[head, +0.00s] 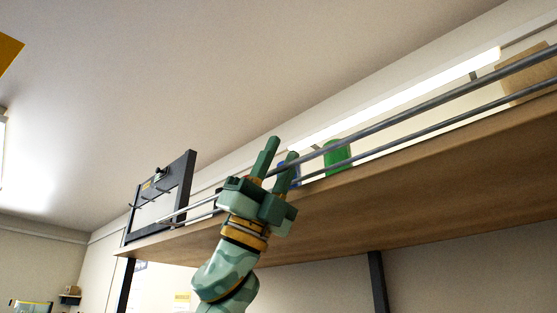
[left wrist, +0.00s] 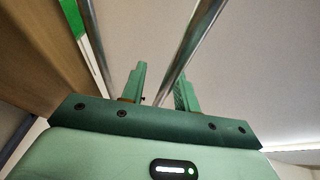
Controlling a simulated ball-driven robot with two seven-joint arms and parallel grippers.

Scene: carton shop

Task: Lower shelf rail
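The shelf rail (head: 400,112) has two grey metal bars running along the front of a high wooden shelf (head: 400,200), above its edge. My left gripper (head: 281,150) reaches up to the rail from below, its two fingers apart. In the left wrist view the open fingers (left wrist: 160,88) have one rail bar (left wrist: 190,60) running between them in the picture; the other bar (left wrist: 95,40) passes to the left. I cannot tell whether a finger touches the bar. My right gripper is not in view.
A green container (head: 337,157) and a blue thing (head: 290,170), partly hidden by my fingers, stand behind the rail. A cardboard box (head: 525,72) is at the far right. A dark framed panel (head: 180,185) closes the left end. Dark posts (head: 377,280) hold the shelf.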

